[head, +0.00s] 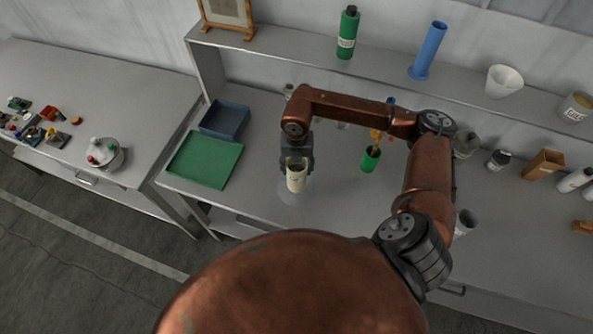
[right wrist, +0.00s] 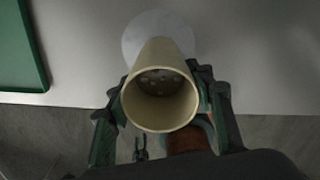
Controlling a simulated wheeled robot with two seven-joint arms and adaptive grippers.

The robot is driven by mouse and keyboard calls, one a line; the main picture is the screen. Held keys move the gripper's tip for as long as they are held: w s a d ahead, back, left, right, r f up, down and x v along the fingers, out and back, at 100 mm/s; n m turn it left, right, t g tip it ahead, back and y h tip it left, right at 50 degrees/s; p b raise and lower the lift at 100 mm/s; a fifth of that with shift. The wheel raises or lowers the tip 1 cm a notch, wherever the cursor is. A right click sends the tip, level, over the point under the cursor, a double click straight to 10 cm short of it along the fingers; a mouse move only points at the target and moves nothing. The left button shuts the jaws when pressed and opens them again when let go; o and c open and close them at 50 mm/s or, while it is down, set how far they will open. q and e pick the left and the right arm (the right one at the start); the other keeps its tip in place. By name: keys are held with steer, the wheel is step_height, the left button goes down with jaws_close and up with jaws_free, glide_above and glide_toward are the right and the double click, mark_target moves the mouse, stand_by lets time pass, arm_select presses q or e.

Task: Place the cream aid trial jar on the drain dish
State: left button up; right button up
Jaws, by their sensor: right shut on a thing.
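The cream jar (head: 296,179) is an open-topped, pale cream cup held in my right gripper (head: 297,163). In the right wrist view the jar (right wrist: 160,95) shows its open mouth, with several small dark spots or holes at its bottom. The right gripper (right wrist: 162,100) is shut around it, one finger on each side. A pale round disc, seemingly the drain dish (head: 294,193), lies on the bench under the jar; it also shows in the right wrist view (right wrist: 150,25). I cannot tell whether the jar touches it. My left gripper is not in view.
A green tray (head: 205,160) and a blue-grey bin (head: 224,119) are left of the jar. A green cup (head: 370,160) with tools stands to the right. A raised shelf (head: 300,55) runs behind, holding a green bottle (head: 347,33) and a blue cylinder (head: 428,50).

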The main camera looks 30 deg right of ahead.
steer(key=shift+w+f, duration=0.2)
steer(key=shift+f, duration=0.4)
step_height(320, 180, down, 2)
steer(key=shift+f+p, duration=0.1)
steer(key=shift+p, duration=0.6)
steer(key=shift+f, duration=0.2)
steer(key=shift+f, duration=0.1)
steer(key=o, duration=1.5)
steer(key=shift+o, duration=0.2)
